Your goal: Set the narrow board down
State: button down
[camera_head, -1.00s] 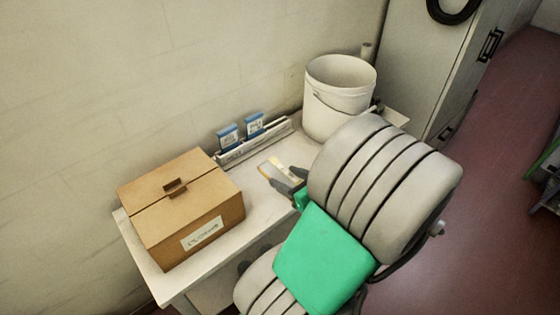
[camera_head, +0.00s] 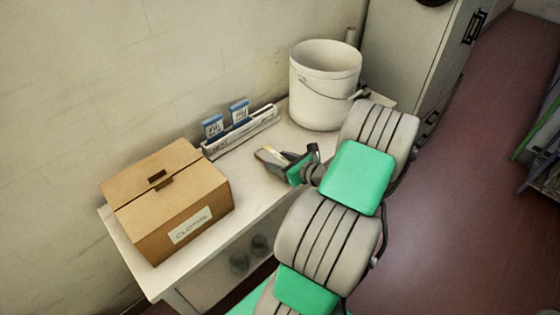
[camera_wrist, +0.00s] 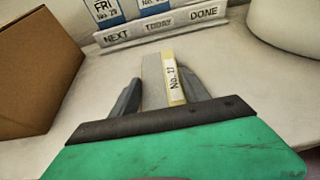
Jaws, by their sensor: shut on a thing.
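The narrow board (camera_head: 268,153) is pale with a yellowish edge and points out of my gripper (camera_head: 287,164) over the white table. In the wrist view the board (camera_wrist: 152,78) lies between the two dark fingers of my gripper (camera_wrist: 158,92), which is shut on it. A label strip on the board reads "No." and a number that is hard to read. The board's far end is in front of the white rack (camera_wrist: 160,32), near its "TODAY" and "DONE" lettering, apart from it. I cannot tell whether the board touches the table.
Two blue-and-white cards (camera_head: 212,127) (camera_head: 239,110) stand in the rack (camera_head: 268,118) along the wall. A brown carton (camera_head: 150,215) occupies the table's left end and a white bucket (camera_head: 323,90) its right end. Bare tabletop (camera_head: 245,182) lies between carton and gripper.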

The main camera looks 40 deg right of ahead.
jog(key=shift+f, duration=0.1)
jog(key=c, duration=0.5)
grip_release()
jog(key=shift+r, duration=0.2)
jog(key=shift+v, duration=6)
jog(key=shift+f, duration=0.1)
